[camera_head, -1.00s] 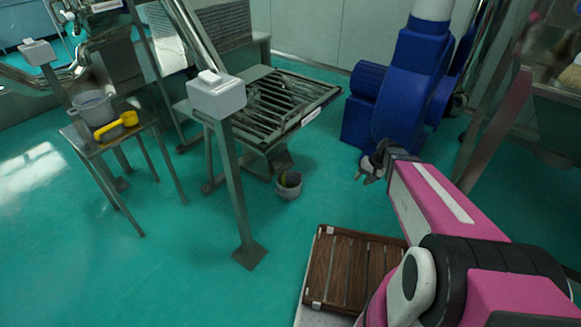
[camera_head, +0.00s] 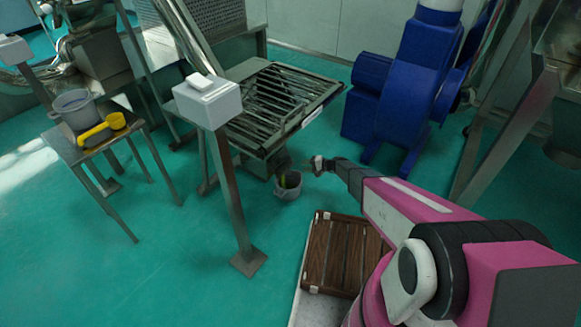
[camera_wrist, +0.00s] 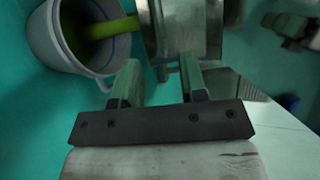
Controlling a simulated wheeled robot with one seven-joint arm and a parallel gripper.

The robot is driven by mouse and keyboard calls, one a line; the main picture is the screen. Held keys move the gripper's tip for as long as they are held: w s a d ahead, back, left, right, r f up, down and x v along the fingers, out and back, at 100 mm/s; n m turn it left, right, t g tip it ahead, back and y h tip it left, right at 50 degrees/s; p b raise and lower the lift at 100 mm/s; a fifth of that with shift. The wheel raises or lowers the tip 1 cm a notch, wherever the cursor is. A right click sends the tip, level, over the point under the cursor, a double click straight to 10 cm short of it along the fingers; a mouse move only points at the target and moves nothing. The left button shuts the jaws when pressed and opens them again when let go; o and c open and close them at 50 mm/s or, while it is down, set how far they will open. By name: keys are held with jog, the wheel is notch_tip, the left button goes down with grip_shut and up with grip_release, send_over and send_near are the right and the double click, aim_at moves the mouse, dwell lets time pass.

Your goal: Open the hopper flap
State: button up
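My gripper (camera_head: 318,164) is stretched out to the left, close to the right side of the grey bucket and the metal outlet under the slatted sieve tray. In the wrist view its two fingers (camera_wrist: 160,78) stand apart with nothing visible between them. A metal part (camera_wrist: 185,28) lies just past the fingertips; it looks like the outlet (camera_head: 277,160) below the tray. I cannot tell whether they touch. A separate flap is not clearly distinguishable, nor whether it is open or shut.
The grey bucket (camera_head: 288,186) with something green inside stands on the floor below the outlet. A post with a white box (camera_head: 207,99) stands at left, a blue machine (camera_head: 400,95) behind the gripper, a brown slatted crate (camera_head: 338,255) in front.

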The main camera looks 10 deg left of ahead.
aim_at(291, 166)
jog(key=x, duration=0.9)
jog(key=shift+d, duration=0.1)
grip_shut()
